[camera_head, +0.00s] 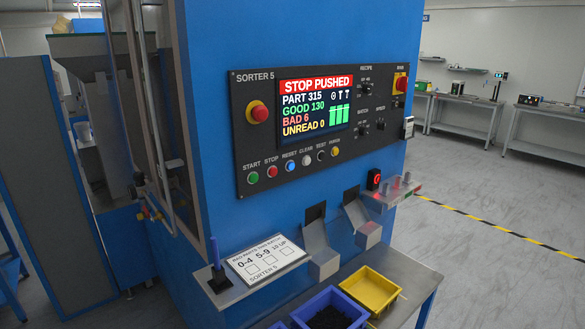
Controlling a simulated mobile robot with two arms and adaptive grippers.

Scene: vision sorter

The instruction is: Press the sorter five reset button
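The blue sorter cabinet carries a dark control panel (255,150) labelled "SORTER 5". Its lit screen (315,108) reads "STOP PUSHED", part 315, good 130, bad 6, unread 0. In the lower row of buttons, the blue reset button (290,165) sits under the word "RESET". It lies between the red stop button (272,171) and the pale clear button (306,160). The green start button (253,177) is at the row's left end. A red emergency knob (260,113) on a yellow base sits left of the screen. Neither of my grippers is in view.
A metal shelf (225,296) juts out below the panel, with a sign board (265,262) and a blue upright marker. A yellow bin (370,288) and a blue bin (328,310) stand at the bottom. Open grey floor (480,215) lies right, with workbenches beyond.

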